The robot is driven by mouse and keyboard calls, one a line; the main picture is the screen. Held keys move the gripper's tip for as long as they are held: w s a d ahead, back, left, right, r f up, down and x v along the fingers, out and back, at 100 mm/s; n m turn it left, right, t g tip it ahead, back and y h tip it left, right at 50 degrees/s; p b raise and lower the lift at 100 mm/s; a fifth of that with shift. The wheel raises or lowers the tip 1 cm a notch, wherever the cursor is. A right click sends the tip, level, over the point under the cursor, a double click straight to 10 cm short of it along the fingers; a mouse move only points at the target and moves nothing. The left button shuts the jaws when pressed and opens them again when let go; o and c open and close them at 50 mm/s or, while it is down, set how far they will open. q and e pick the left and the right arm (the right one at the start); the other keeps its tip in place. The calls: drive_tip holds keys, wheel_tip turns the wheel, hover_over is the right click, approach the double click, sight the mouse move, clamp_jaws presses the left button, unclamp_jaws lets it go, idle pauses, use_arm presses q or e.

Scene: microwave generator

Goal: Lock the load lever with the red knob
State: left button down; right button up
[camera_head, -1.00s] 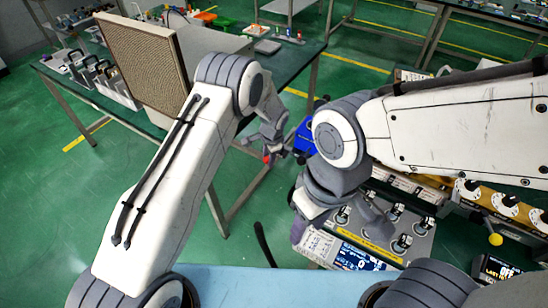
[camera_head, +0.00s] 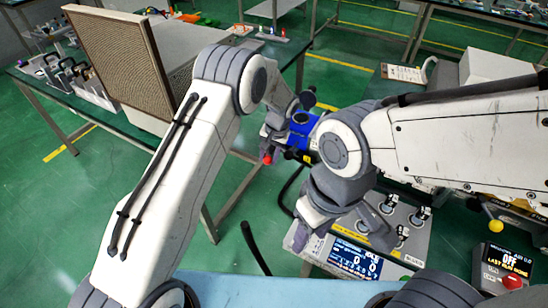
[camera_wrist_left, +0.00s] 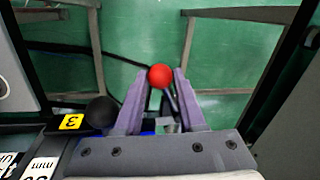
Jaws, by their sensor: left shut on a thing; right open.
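The red knob (camera_head: 267,158) shows at the tip of my left gripper (camera_head: 268,146) in the head view. In the left wrist view the red knob (camera_wrist_left: 159,76) sits between the two purple fingers of my left gripper (camera_wrist_left: 160,84), which is shut on it. A thin metal lever rod (camera_wrist_left: 171,101) runs down from the knob between the fingers. A blue unit (camera_head: 303,130) stands just right of that gripper in the head view. My right gripper (camera_head: 312,232) is open and empty beside the panel; its fingers are partly hidden by its own wrist.
A grey panel with several black-and-white switches (camera_head: 402,232) and a blue display (camera_head: 355,260) lies below my right arm. A box with a red button (camera_head: 508,270) stands at the right. A black knob (camera_wrist_left: 102,110) sits close left of my left fingers. A table with a tan panel (camera_head: 120,60) stands left.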

use_arm(q)
drive_tip(key=shift+w+d+r, duration=0.1)
drive_tip(key=shift+w+d, duration=0.05)
idle(0.3)
drive_tip(key=c, duration=0.5)
unclamp_jaws()
